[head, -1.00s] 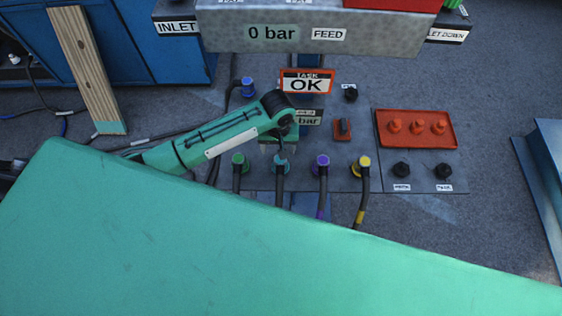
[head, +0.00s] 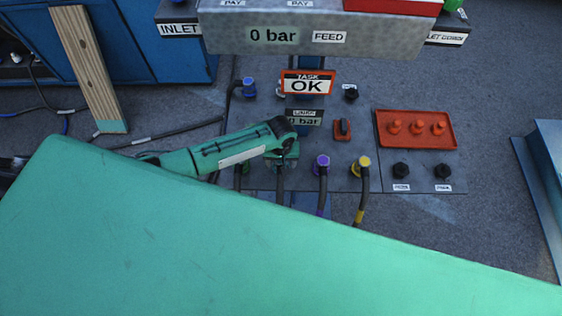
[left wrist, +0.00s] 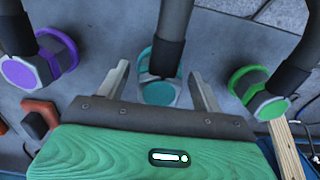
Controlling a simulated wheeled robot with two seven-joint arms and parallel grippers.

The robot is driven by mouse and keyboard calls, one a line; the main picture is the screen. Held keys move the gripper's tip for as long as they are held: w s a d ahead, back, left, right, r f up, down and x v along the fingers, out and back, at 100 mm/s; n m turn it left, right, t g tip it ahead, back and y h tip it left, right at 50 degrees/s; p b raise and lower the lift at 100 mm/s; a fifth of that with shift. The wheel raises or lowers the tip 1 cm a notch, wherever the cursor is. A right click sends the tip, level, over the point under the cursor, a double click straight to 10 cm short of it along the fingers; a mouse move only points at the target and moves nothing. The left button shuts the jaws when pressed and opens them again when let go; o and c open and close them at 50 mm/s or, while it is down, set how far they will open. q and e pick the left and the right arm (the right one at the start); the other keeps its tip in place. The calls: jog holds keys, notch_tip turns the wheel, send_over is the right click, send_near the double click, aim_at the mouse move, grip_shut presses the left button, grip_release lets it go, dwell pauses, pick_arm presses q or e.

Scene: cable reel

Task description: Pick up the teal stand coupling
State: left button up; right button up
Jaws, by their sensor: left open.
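The teal stand coupling (left wrist: 160,88) is on the end of a dark hose in the middle of the left wrist view. My left gripper (left wrist: 160,74) is open, with one finger on each side of the coupling. I cannot tell whether the fingers touch it. In the head view my left gripper (head: 281,160) reaches in from the left and hides the teal coupling, with its dark hose showing below. My right gripper is in neither view.
The purple coupling (head: 322,162) and yellow coupling (head: 362,167) stand to the right. The green coupling (left wrist: 262,97) is close beside the gripper. A blue coupling (head: 249,87) is farther back. An orange tray (head: 449,140) with pegs and a panel marked FEED (head: 400,32) are nearby.

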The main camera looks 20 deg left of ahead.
pick_arm(q)
jog(key=c, duration=1.2)
jog(key=shift+r, duration=0.1)
